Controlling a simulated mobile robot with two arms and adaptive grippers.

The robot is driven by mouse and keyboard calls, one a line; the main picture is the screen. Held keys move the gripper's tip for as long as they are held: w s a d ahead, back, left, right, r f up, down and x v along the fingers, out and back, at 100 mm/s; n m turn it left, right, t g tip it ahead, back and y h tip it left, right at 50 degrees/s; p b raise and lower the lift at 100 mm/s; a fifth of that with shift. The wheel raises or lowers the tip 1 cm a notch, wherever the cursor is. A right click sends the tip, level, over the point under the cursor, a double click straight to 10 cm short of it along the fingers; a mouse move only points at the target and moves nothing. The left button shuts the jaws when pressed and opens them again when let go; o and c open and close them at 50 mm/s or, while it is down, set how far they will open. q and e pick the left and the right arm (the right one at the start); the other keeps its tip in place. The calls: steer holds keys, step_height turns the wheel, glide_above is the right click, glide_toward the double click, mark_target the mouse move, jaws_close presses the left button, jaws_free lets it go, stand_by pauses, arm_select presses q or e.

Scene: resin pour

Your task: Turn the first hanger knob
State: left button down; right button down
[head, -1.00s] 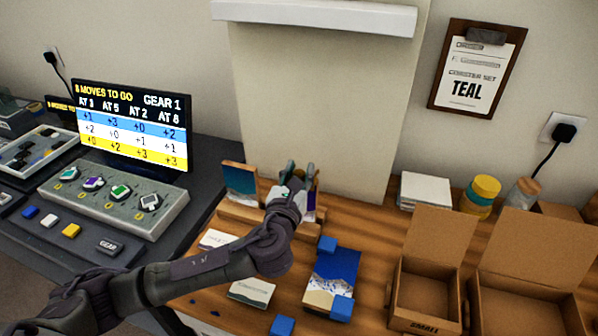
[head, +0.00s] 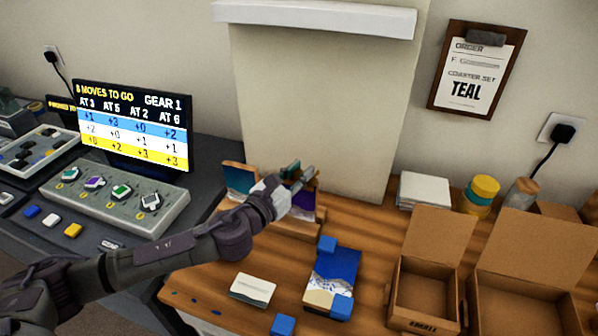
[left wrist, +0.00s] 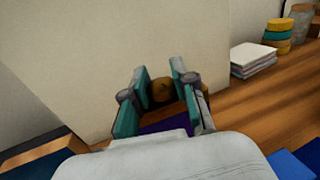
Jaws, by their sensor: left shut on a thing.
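My left gripper (head: 298,186) is at the wooden rack by the wall. In the left wrist view its two teal-and-grey fingers (left wrist: 160,92) close around a round brown knob (left wrist: 162,91); the gripper hides the knob in the head view. A purple panel (left wrist: 166,122) lies just below the fingers in the wrist view. A picture with a teal face and wooden edge (head: 240,180) stands at the left of the rack. My right gripper does not show.
A grey box with several coloured knobs (head: 115,200) stands left, before a lit screen (head: 133,125). A blue picture panel (head: 334,275), a card (head: 252,289) and a blue block (head: 282,325) lie on the bench. Open cardboard boxes (head: 420,295) stand right.

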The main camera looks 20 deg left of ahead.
arm_select(q)
steer(key=m+g+h+b, duration=0.1)
steer(key=m+h, duration=0.1)
steer(key=shift+w+a+f+h, duration=0.1)
steer(key=shift+h, duration=0.3)
steer(key=shift+m+g+h+b, duration=0.55)
steer(key=shift+m+g+h, duration=0.15)
steer(key=shift+h, duration=0.3)
steer(key=c, duration=0.9)
jaws_free()
steer(key=shift+v, duration=6)
